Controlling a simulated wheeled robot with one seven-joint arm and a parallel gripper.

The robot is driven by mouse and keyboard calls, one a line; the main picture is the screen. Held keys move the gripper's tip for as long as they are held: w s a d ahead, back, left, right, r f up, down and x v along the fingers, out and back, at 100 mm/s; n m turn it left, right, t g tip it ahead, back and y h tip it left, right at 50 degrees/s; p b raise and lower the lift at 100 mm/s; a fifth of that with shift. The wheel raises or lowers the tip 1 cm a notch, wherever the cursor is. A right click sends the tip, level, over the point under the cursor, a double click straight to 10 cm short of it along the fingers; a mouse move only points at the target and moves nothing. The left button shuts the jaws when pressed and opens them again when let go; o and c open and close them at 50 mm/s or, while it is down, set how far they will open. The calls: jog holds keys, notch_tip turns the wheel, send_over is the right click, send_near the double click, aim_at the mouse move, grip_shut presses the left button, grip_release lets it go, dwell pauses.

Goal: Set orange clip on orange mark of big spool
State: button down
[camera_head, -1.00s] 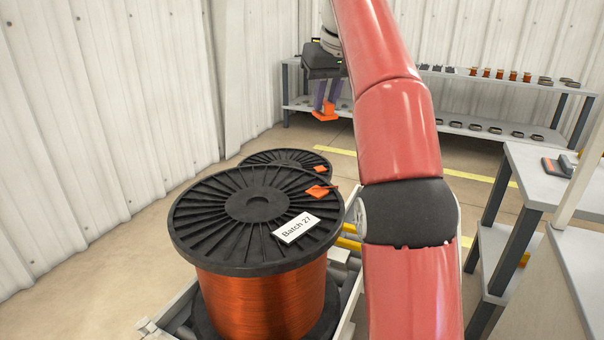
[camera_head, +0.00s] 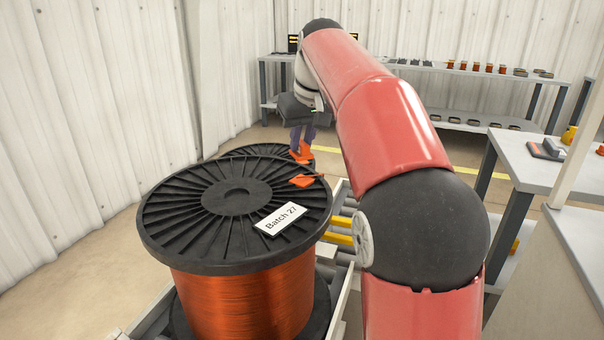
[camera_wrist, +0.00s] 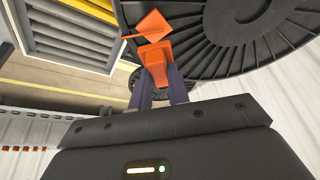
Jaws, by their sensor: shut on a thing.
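The big spool (camera_head: 175,205) stands upright in the head view, with a black ribbed top flange, copper-orange winding and a white "Batch 27" label. Its orange mark (camera_head: 304,181) lies at the flange's far right rim; in the wrist view the mark (camera_wrist: 152,24) shows near the rim. My gripper (camera_head: 302,147) is shut on the orange clip (camera_head: 301,156), just beyond the mark in the head view. The wrist view shows the clip (camera_wrist: 157,65) between the purple fingers, right beside the mark in the picture. Whether the clip touches the flange, I cannot tell.
A second black spool (camera_head: 245,150) stands behind the big one, partly hidden. A roller conveyor with yellow bars (camera_head: 338,238) runs beside the big spool. Shelving (camera_head: 455,69) with small spools stands at the back wall. A grey table (camera_head: 515,150) is at right.

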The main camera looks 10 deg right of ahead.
aim_at(304, 154)
jog(key=shift+f+b, duration=0.65)
jog(key=shift+f, duration=2.1)
jog(key=shift+f, duration=0.15)
jog(key=c, duration=1.3)
grip_release()
jog(key=shift+c, duration=0.2)
jog(key=a+p+v, duration=0.1)
jog(key=p+v, duration=0.2)
jog(key=v, duration=0.8)
jog(key=s+f+m, duration=0.1)
jog(key=s+f, duration=0.9)
jog(key=s, duration=0.3)
jog(key=s+f+m+t, duration=0.1)
jog(key=s+f, duration=1)
jog(key=s, duration=0.3)
jog(key=shift+f+h, duration=0.25)
jog(key=shift+h, duration=0.15)
